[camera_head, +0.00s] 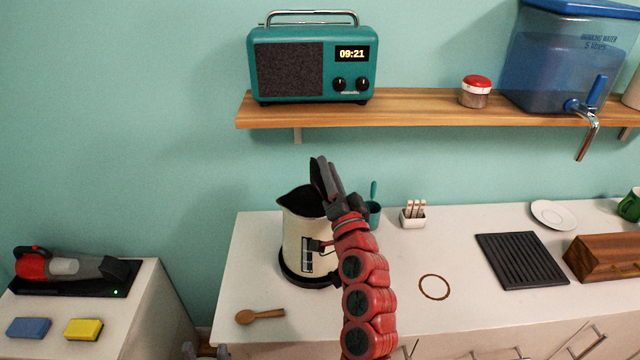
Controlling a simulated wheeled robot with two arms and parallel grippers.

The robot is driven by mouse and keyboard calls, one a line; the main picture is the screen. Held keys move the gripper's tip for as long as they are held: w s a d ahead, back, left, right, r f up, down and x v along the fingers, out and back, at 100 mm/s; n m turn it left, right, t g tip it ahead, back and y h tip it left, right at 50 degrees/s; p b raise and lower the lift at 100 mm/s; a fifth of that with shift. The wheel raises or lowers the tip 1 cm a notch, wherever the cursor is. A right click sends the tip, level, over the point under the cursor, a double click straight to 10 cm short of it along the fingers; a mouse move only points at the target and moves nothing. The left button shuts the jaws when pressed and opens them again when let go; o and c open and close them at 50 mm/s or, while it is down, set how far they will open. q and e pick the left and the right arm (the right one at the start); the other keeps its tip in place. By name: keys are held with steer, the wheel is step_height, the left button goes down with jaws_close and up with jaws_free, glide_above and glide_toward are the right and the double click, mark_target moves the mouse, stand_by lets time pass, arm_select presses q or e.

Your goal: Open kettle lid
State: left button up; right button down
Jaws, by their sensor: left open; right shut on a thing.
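The cream kettle (297,236) with a black base stands upright on the white counter, its spout to the left. Its top looks dark; I cannot tell clearly how far the lid is raised. My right gripper (322,178) is at the kettle's top, shut on what seems to be the kettle lid, which the fingers mostly hide. My red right arm covers the kettle's right side, including the handle. My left gripper (205,350) shows only its grey fingertips at the bottom edge, open and empty, low and left of the kettle.
A wooden spoon (260,316) lies in front of the kettle. A teal cup (374,213) and a small white holder (412,217) stand right of it. A wooden shelf (420,108) with a teal radio (290,68) hangs above. The counter is clear around a brown ring mark (434,287).

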steer(key=shift+d+r+m+t+h+b, duration=0.1)
steer(key=shift+d+m+t+h+b, duration=0.3)
steer(key=shift+m, duration=0.6)
steer(key=shift+d+m+h+b, duration=0.2)
steer(key=shift+d+m+h, duration=0.35)
steer(key=shift+m, duration=0.45)
steer(key=shift+d+r+m+t+h+b, duration=0.1)
steer(key=shift+d+m+t+h+b, duration=0.3)
steer(key=shift+m, duration=0.6)
steer(key=shift+d, duration=0.15)
steer(key=c, duration=0.7)
jaws_free()
steer(key=shift+r+p+v, duration=0.15)
steer(key=shift+p+v, duration=0.5)
steer(key=shift+v, duration=3.7)
steer(key=shift+r+p+v, duration=0.1)
steer(key=shift+p+v, duration=0.55)
steer(key=shift+v, duration=3.7)
steer(key=shift+s, duration=0.1)
